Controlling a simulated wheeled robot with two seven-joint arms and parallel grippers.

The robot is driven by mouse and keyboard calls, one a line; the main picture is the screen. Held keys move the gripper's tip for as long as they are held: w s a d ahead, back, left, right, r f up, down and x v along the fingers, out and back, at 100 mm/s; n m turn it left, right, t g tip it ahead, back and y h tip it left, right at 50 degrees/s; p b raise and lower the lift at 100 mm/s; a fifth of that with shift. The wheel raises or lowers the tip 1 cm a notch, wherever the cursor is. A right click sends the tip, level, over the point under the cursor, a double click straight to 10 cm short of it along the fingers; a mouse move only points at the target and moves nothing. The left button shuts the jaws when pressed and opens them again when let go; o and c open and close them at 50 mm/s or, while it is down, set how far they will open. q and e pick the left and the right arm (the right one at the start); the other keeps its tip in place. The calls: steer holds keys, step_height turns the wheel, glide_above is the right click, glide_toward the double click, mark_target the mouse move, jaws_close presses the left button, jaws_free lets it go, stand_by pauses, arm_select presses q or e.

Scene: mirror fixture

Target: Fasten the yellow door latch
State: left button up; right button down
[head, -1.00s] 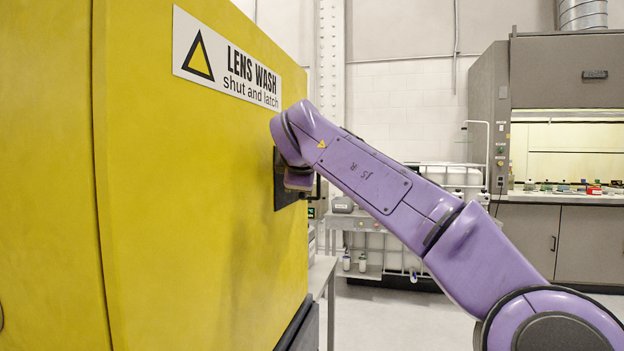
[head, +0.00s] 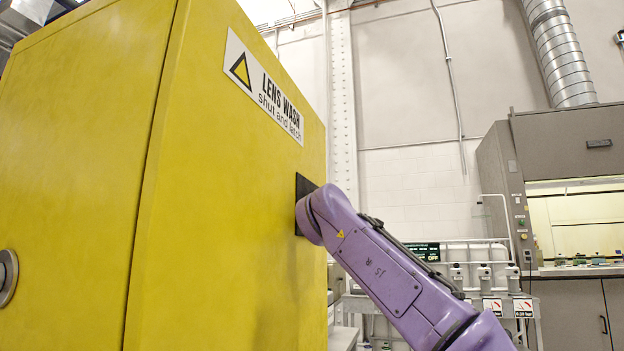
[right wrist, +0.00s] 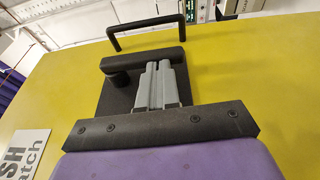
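The yellow door (head: 225,230) of a tall cabinet bears a "LENS WASH shut and latch" sign (head: 264,86). Its black latch plate (head: 305,184) is mostly covered by my right arm in the head view. No object shows between the fingers. My left gripper is not in view.
A black handle (right wrist: 146,36) stands out from the yellow surface beyond the latch bar. A round metal fitting (head: 8,277) is on the cabinet's left face. A grey fume hood (head: 565,150) and a rack with bottles (head: 485,275) stand behind to the right.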

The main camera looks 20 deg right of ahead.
steer(key=shift+d, duration=0.1)
stand_by(0.3)
arm_select(q)
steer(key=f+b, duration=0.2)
steer(key=b, duration=0.1)
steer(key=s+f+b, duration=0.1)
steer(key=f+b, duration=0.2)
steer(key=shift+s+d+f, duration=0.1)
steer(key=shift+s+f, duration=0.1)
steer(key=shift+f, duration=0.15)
arm_select(e)
steer(key=a+v, duration=0.1)
steer(key=v, duration=1.3)
steer(key=shift+w+r, duration=0.3)
steer(key=shift+r, duration=0.15)
